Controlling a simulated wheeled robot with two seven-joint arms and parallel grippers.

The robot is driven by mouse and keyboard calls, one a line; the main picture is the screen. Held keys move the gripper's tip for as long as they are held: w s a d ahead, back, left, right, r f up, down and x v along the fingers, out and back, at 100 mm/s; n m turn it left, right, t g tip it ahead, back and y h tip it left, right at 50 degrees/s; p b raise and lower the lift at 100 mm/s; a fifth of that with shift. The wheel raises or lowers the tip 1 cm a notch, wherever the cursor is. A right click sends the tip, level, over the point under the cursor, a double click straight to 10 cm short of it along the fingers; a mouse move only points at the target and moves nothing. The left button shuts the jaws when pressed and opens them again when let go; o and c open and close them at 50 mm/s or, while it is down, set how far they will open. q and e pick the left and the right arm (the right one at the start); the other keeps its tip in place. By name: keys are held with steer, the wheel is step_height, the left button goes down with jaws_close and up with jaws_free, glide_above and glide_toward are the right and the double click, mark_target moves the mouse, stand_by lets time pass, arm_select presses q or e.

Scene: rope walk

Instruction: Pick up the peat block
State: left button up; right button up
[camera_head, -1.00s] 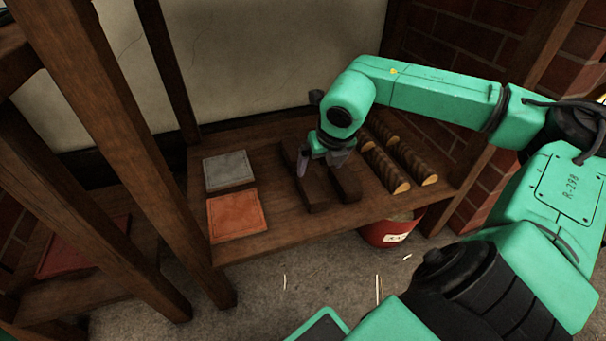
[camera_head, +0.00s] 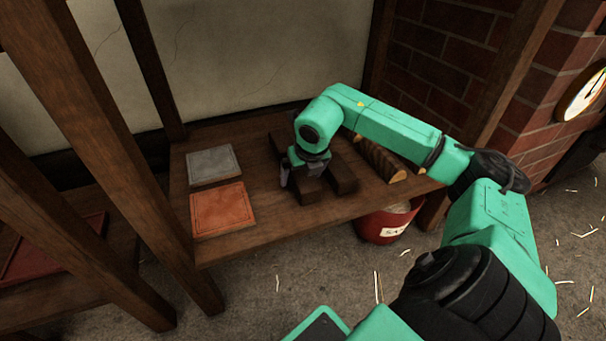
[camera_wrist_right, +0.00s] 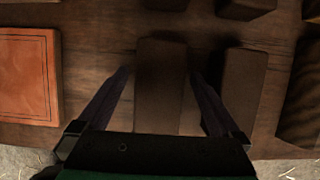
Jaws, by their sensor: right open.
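Several dark brown peat blocks lie on the wooden shelf. The front-left peat block (camera_head: 306,193) is partly hidden under my right gripper (camera_head: 296,176). In the right wrist view this peat block (camera_wrist_right: 160,100) lies lengthwise between the two spread fingers, with a gap on each side. My right gripper (camera_wrist_right: 160,74) is open and points down at it. A second peat block (camera_head: 342,178) lies just to its right, and it also shows in the right wrist view (camera_wrist_right: 243,85). Another block (camera_wrist_right: 247,7) lies behind. My left gripper is not in view.
A grey slab (camera_head: 212,165) and an orange slab (camera_head: 217,209) lie at the shelf's left. Wooden posts (camera_head: 112,130) stand at the left. A red bucket (camera_head: 385,226) stands below the shelf.

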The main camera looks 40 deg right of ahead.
steer(key=shift+f, duration=0.25)
steer(key=c, duration=1.5)
steer(key=shift+r, duration=0.1)
